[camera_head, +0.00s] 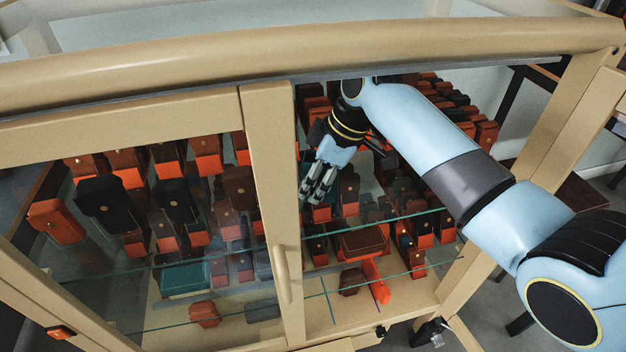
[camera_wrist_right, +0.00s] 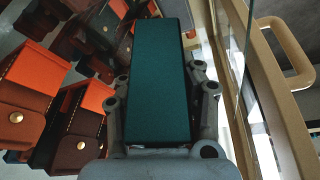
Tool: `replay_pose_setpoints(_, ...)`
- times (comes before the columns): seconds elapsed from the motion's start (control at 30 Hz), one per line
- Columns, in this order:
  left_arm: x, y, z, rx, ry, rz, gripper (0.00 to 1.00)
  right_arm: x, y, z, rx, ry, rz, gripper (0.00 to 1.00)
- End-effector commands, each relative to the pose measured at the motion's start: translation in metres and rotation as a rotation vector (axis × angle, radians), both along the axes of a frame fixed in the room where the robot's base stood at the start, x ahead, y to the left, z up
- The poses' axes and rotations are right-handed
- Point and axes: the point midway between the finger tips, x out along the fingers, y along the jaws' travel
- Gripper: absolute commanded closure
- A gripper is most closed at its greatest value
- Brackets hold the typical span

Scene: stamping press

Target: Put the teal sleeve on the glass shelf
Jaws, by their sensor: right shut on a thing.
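My right gripper (camera_head: 318,188) reaches through the open right side of the wooden cabinet. In the right wrist view it is shut on the teal sleeve (camera_wrist_right: 160,75), a flat dark teal piece held lengthwise between the fingers. Glass shelves with green edges cross the cabinet; the upper shelf edge (camera_head: 415,214) and the lower shelf edge (camera_head: 408,274) are below the gripper in the picture. A brown box (camera_head: 362,243) lies by the upper edge. My left gripper is not in view.
Several orange and brown leather cases hang behind, close to the gripper. A glazed door (camera_head: 273,200) with a handle covers the left half; a teal case (camera_head: 185,278) lies behind its glass. An orange piece (camera_head: 376,281) and small brown case (camera_head: 351,281) sit low on the right.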

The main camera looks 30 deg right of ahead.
Motion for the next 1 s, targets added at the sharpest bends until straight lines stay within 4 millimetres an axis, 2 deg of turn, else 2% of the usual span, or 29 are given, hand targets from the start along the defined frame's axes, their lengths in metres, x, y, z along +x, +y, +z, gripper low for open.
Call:
replay_pose_setpoints(0.2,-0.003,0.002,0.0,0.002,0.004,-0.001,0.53,0.0,0.0,-0.002,0.001,0.001,0.0,0.95)
replay_pose_setpoints(0.23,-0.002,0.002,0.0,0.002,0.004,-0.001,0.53,0.0,0.0,-0.002,0.001,0.001,0.0,0.63)
replay_pose_setpoints(0.4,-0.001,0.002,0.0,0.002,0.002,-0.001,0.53,0.0,0.0,-0.002,0.0,0.0,0.0,0.42)
replay_pose_setpoints(0.67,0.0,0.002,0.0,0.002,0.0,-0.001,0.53,0.0,0.0,-0.001,0.0,0.0,0.0,0.42)
replay_pose_setpoints(0.8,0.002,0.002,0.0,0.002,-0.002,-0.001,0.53,-0.002,-0.003,0.011,0.0,-0.001,0.0,0.42)
replay_pose_setpoints(1.0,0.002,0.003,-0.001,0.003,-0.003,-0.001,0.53,-0.029,-0.039,0.01,-0.006,0.003,0.0,0.42)
